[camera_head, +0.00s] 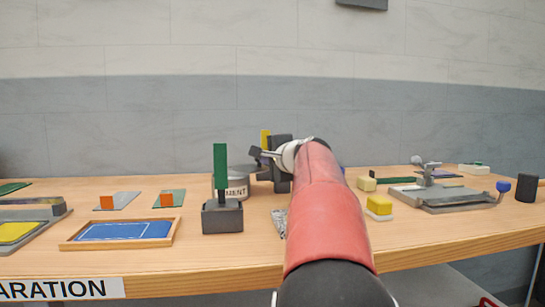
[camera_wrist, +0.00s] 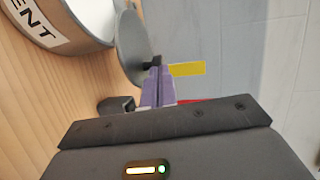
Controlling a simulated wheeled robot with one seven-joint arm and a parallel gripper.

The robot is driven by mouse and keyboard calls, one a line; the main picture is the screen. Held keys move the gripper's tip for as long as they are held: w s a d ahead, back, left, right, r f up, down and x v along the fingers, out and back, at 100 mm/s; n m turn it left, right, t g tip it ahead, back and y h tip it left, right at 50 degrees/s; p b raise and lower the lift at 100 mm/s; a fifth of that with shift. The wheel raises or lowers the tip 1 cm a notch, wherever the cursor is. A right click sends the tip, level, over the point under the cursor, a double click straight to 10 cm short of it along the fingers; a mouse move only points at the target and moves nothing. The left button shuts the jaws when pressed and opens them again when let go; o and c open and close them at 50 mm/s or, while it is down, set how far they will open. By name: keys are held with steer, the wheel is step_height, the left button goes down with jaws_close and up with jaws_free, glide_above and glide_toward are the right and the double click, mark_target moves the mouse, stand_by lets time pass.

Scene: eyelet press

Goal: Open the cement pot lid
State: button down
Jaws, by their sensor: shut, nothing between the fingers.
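The cement pot is a grey can with a white label (camera_head: 237,191), near the middle of the table in the head view. The green-and-dark stand partly hides it. In the wrist view the pot (camera_wrist: 85,40) is at the upper left, cut by the frame. Its lid, a grey disc (camera_wrist: 131,48), stands on edge at the pot's right side, tilted away from the mouth. A small dark knob (camera_wrist: 152,62) is on the lid's outer face. My gripper (camera_wrist: 156,72) is shut and empty, its purple fingertips close by the knob; whether they touch is unclear.
A green upright on a dark block (camera_head: 222,217) stands in front of the pot. A dark upright block (camera_head: 282,168) and a yellow piece (camera_head: 265,139) are behind my gripper. A blue framed tray (camera_head: 125,231) lies left; a grey press-like fixture (camera_head: 440,196) stands right.

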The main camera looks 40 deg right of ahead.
steer(key=shift+w, duration=0.1)
steer(key=shift+w+d, duration=0.85)
steer(key=shift+d, duration=0.3)
steer(key=shift+s, duration=0.1)
steer(key=b+v, duration=0.1)
steer(key=v, duration=0.6)
steer(key=shift+s, duration=0.35)
steer(key=shift+a, duration=0.1)
